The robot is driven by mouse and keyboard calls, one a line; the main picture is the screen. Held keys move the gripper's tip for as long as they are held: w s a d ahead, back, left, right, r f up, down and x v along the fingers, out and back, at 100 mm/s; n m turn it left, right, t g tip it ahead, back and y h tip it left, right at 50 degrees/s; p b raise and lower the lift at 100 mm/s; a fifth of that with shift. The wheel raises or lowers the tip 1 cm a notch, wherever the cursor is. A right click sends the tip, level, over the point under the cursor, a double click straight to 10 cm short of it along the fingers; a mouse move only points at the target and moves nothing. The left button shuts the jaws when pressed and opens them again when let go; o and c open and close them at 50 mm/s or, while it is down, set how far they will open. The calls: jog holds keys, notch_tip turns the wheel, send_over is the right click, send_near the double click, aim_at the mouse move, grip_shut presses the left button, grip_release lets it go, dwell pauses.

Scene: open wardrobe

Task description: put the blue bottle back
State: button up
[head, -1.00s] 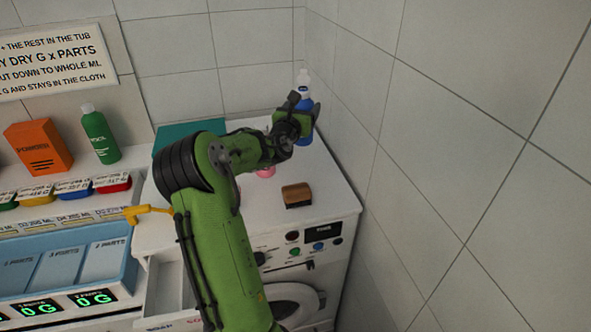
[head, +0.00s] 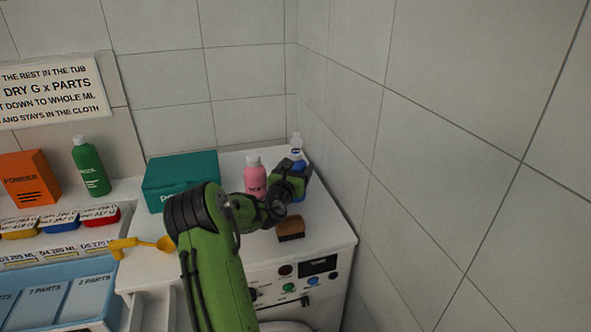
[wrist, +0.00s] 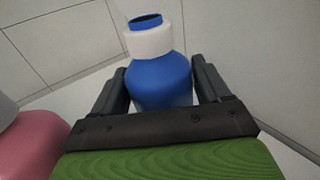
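The blue bottle (wrist: 158,82) with a white neck stands upright between the two fingers of my gripper (wrist: 160,88) in the wrist view. The fingers appear to press on its sides. In the head view the bottle (head: 297,150) is at the back right of the white washing machine's top (head: 225,240), close to the right wall.
A pink bottle (head: 253,177) stands just left of my gripper. A teal box (head: 180,180) is further left. A brown brush (head: 290,229) lies in front. A yellow scoop (head: 140,243) lies at the left. The tiled wall is close on the right.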

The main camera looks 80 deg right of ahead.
jog(key=o, duration=0.3)
jog(key=shift+r, duration=0.2)
jog(key=a+b, duration=0.2)
jog(key=a, duration=1)
jog(key=shift+w+b, duration=0.3)
jog(key=shift+w, duration=0.05)
jog(key=shift+f, duration=0.15)
